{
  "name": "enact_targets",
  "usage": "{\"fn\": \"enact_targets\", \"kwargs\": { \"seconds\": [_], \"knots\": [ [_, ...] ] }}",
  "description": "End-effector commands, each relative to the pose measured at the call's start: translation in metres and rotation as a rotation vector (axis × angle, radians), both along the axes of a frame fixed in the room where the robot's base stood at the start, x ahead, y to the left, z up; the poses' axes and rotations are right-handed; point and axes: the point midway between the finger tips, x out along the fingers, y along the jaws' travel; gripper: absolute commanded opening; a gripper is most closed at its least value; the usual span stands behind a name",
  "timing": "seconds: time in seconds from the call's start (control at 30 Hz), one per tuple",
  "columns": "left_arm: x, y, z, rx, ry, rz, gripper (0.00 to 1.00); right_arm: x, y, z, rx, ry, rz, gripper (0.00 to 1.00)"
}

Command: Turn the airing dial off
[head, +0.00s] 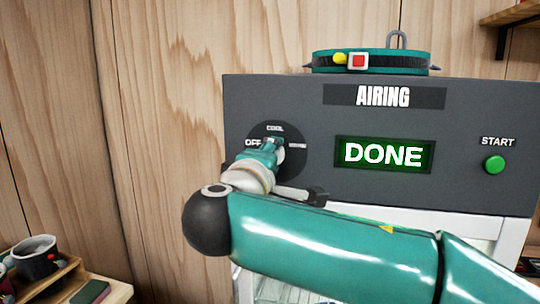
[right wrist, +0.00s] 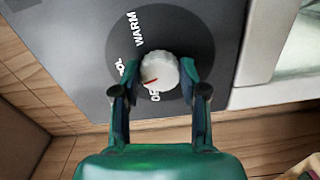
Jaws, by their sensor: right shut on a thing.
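The airing dial is a white knob (right wrist: 158,71) with a red mark, on a dark round plate (right wrist: 190,45) marked OFF, COOL and WARM. In the right wrist view the red mark points lower left, between COOL and OFF. My right gripper (right wrist: 160,75) is shut on the knob, one finger on each side. In the head view my right gripper (head: 266,155) covers most of the dial plate (head: 300,162), with OFF and COOL still readable. My left gripper is in neither view.
The machine's grey panel (head: 280,100) has an AIRING label, a lit DONE display (head: 383,154) and a green START button (head: 494,164). A green-black strap (head: 395,60) lies on top. Mugs (head: 37,257) stand at the lower left.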

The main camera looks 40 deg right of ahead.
Motion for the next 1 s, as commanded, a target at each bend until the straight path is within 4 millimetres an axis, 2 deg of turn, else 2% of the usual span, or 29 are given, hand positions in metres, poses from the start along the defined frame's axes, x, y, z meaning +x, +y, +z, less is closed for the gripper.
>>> {"fn": "enact_targets", "kwargs": {
  "seconds": [0.7,1.0],
  "knots": [
    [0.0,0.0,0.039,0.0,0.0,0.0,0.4,0.001,0.002,-0.001,-0.434,0.519,0.004,0.08],
    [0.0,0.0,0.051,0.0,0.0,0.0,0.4,0.001,0.002,-0.003,-0.558,0.665,0.005,0.08]
  ]
}}
